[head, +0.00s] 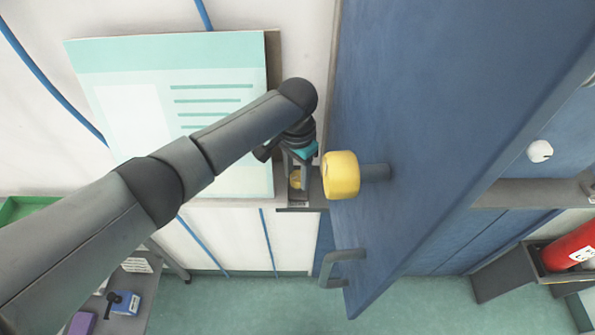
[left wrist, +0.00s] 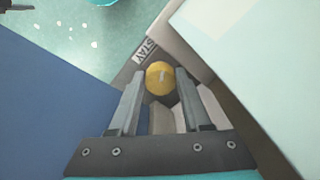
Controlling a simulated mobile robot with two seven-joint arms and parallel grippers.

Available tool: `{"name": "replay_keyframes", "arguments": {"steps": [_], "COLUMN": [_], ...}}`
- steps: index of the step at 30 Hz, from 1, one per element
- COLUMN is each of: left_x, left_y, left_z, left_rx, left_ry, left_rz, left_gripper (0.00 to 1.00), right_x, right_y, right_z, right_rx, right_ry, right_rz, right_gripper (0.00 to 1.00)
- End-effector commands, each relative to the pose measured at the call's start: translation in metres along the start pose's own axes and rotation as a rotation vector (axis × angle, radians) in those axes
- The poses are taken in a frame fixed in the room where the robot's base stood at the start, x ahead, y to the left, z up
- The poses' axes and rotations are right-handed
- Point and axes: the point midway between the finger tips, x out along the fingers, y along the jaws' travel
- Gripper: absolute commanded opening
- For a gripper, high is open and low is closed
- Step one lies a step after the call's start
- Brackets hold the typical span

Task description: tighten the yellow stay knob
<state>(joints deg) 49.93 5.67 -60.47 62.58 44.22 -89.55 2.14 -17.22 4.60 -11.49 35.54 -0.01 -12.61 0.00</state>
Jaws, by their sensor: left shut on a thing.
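The small yellow stay knob (left wrist: 159,77) sits beside a plate lettered STAY (left wrist: 147,52) in the left wrist view. In the head view the stay knob (head: 295,180) shows low on the narrow grey frame, partly hidden by my gripper. My left gripper (head: 298,170) reaches down to it, and its fingers stand on either side of the knob in the left wrist view (left wrist: 158,88), shut on it. My right gripper is not in view.
A blue door (head: 420,130) stands just right of my gripper, with a large yellow knob (head: 341,175) sticking out towards it and a grey handle (head: 340,266) below. A pale board (head: 120,60) hangs left. A red extinguisher (head: 572,248) is at the lower right.

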Motion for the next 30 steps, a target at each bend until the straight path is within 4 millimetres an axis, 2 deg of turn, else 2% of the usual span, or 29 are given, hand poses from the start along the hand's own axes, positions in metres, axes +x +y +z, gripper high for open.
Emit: {"name": "replay_keyframes", "arguments": {"steps": [15,30], "left_x": [-0.0011,-0.0014], "left_y": [-0.0017,-0.0021], "left_z": [-0.0015,-0.0022], "left_rx": [0.411,0.537], "left_ry": [0.003,0.005], "left_rz": [-0.001,-0.001], "left_gripper": [0.00,0.00], "right_x": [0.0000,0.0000], "right_y": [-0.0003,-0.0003], "right_z": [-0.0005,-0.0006], "right_rx": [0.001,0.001], "right_ry": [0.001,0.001], "right_rz": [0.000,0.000], "right_gripper": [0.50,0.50]}}
